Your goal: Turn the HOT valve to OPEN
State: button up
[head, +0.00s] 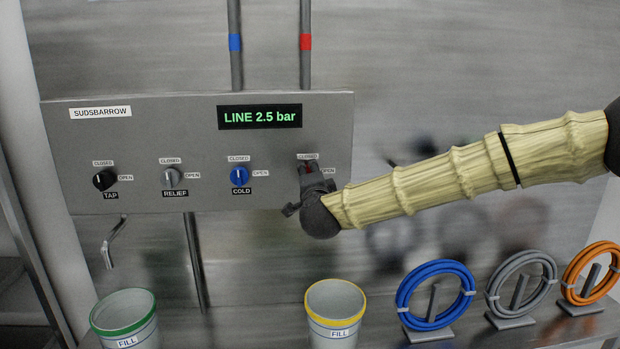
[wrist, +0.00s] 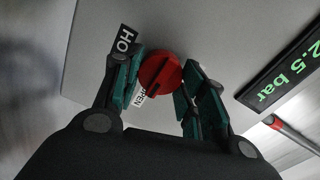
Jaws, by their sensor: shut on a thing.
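The HOT valve is a red round knob, with a little red (head: 309,167) showing behind my gripper at the right end of the panel. My gripper (head: 312,182) covers most of it there. In the wrist view the red knob (wrist: 161,74) sits between my two fingers (wrist: 164,82), which are shut on it. A dark bar crosses its face, one end toward the partly hidden OPEN label (wrist: 140,98); I cannot tell which end is the pointer. The HOT label (wrist: 124,40) is partly cut by a finger. The CLOSED label (head: 307,156) is above the knob.
The steel panel (head: 150,140) also carries black TAP (head: 104,180), grey RELIEF (head: 171,178) and blue COLD (head: 239,175) knobs. The display (head: 260,117) reads LINE 2.5 bar. Green-rimmed (head: 127,320) and yellow-rimmed (head: 335,313) buckets stand below, with hose coils (head: 437,293) to the right.

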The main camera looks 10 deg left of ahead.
jog(key=o, duration=1)
jog(key=shift+d, duration=0.1)
jog(key=shift+o, duration=0.2)
jog(key=v, duration=1.2)
